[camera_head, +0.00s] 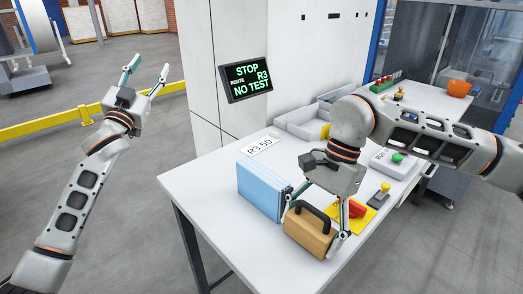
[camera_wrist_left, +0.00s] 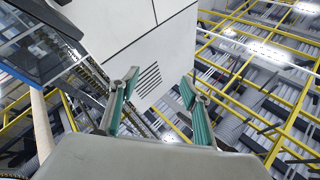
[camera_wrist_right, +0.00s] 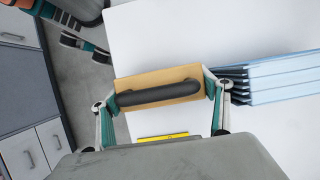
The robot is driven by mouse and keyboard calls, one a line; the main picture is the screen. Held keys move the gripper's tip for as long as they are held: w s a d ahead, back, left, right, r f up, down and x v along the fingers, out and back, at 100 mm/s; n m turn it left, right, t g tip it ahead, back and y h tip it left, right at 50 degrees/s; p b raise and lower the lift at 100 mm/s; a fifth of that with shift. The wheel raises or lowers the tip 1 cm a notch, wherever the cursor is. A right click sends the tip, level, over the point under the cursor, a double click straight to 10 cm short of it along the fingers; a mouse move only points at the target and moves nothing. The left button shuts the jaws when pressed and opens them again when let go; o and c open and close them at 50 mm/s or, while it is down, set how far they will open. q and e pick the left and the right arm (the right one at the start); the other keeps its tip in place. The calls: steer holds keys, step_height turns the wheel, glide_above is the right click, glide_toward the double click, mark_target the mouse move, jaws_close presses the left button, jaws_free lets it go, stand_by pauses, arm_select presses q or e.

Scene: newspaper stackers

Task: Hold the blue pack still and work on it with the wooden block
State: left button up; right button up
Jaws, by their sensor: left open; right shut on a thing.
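The blue pack (camera_head: 262,190) stands on the white table, left of the wooden block. In the right wrist view the pack (camera_wrist_right: 285,78) shows dark layered edges toward the block. The wooden block (camera_head: 308,232) has a dark handle on top. My right gripper (camera_head: 316,213) is shut on the wooden block, with one finger at each end of it, and the block (camera_wrist_right: 188,76) shows between the fingers in the right wrist view. The finger on the pack side is close to the pack; I cannot tell if they touch. My left gripper (camera_head: 146,78) is open and empty, raised off the table's left side.
The white table (camera_head: 208,185) has bare room at its left. A card reading R3 50 (camera_head: 262,146) lies behind the pack. The wall screen (camera_head: 246,79) reads STOP, NO TEST.

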arm_select(q)
steer(key=s+d+r+m+g+h, duration=0.4)
steer(key=d+r+m+h, duration=0.35)
steer(key=d, duration=0.45)
steer(key=s+d+r+m+g+h, duration=0.4)
steer(key=d+r+m+g+h, duration=0.25)
steer(key=d, duration=0.45)
steer(key=s+d+f+m+g, duration=0.1)
steer(key=s+d+m+g, duration=0.45)
steer(key=d, duration=0.35)
steer(key=s+d+f+m+g, duration=0.1)
steer(key=s+d+m+g, duration=0.45)
steer(key=d, duration=0.45)
steer(key=n+g+y, duration=0.1)
steer(key=n+y, duration=0.3)
steer(key=y, duration=1.5)
glide_toward(261, 191)
steer(key=w, duration=0.1)
steer(key=w+d, duration=0.1)
steer(key=w, duration=0.1)
steer(key=shift+d+f, duration=0.2)
steer(key=shift+f, duration=0.05)
steer(key=shift+a+f+y, duration=0.1)
steer(key=shift+a+y, duration=0.1)
steer(key=shift+y, duration=0.1)
steer(key=shift+s+a+f, duration=0.1)
steer(key=shift+f, duration=0.15)
step_height(261, 191, down, 11)
steer(key=shift+f, duration=0.2)
